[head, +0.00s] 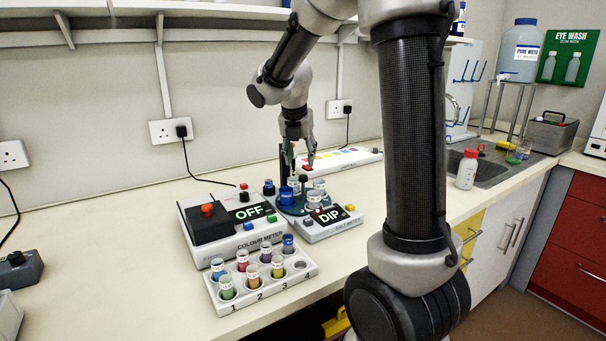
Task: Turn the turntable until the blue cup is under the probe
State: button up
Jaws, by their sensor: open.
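The turntable (291,208) is a dark teal disc on the bench, behind the salt meter (328,222), whose display reads DIP. A bright blue piece (287,195) stands at its front left; I cannot tell whether it is the blue cup or a knob. A small dark cup with a blue band (269,188) is at the left edge, and pale labelled cups (314,200) are at the right. A dark upright post (283,160) rises behind; the probe tip is not clear. My gripper (300,159) is open, pointing down above the back of the turntable.
The colour meter (237,228), reading OFF, stands close on the left. A white rack (297,278) of several coloured vials is in front. A white strip with coloured dots (345,158) lies behind. A red-capped bottle (467,170) stands by the sink.

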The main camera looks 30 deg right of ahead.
aim_at(303, 176)
jog(key=x, duration=0.7)
jog(key=shift+f, duration=0.4)
grip_shut()
